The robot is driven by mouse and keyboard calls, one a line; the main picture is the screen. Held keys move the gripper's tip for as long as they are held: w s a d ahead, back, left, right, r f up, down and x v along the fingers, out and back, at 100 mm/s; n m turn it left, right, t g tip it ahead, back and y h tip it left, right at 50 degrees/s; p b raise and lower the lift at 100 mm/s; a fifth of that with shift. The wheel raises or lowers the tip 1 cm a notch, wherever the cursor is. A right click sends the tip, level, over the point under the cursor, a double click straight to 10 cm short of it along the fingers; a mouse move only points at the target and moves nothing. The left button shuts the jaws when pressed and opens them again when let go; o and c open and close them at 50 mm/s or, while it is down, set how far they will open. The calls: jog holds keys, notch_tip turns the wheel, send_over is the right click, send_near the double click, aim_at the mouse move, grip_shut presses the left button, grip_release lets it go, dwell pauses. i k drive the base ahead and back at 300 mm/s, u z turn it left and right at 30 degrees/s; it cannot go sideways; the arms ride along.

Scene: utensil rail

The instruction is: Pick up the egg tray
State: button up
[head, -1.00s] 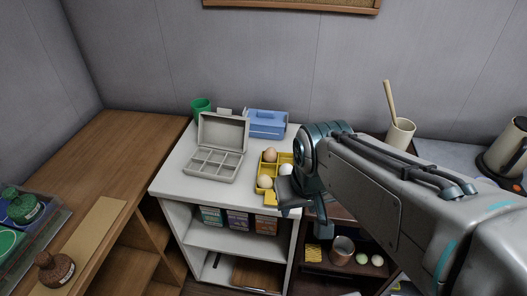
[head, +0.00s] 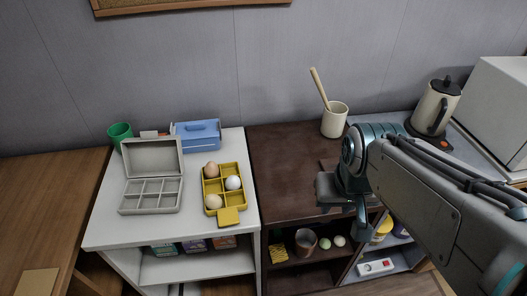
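The yellow egg tray (head: 208,190) lies on the white shelf unit's top (head: 110,228), near its right edge. It holds a brown egg (head: 211,170), a white egg (head: 233,183) and a cream egg (head: 213,202). A flat yellow tab sticks out at its front. My gripper (head: 345,207) is to the right of the tray, apart from it, over the dark wooden cabinet. Its fingers point down and nothing shows held. The view does not show clearly how far apart the fingers are.
Left of the tray stands an open grey compartment box (head: 152,185), with a blue box (head: 197,136) and a green cup (head: 120,132) behind. A cream crock (head: 335,120) with a wooden utensil stands on the dark cabinet (head: 285,160). A kettle (head: 435,107) stands farther right.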

aim_at(233, 202)
jog(key=z, duration=2.05)
jog(key=k, duration=0.85)
jog(key=u, duration=1.75)
jog(key=i, duration=0.5)
jog(key=u, duration=0.05)
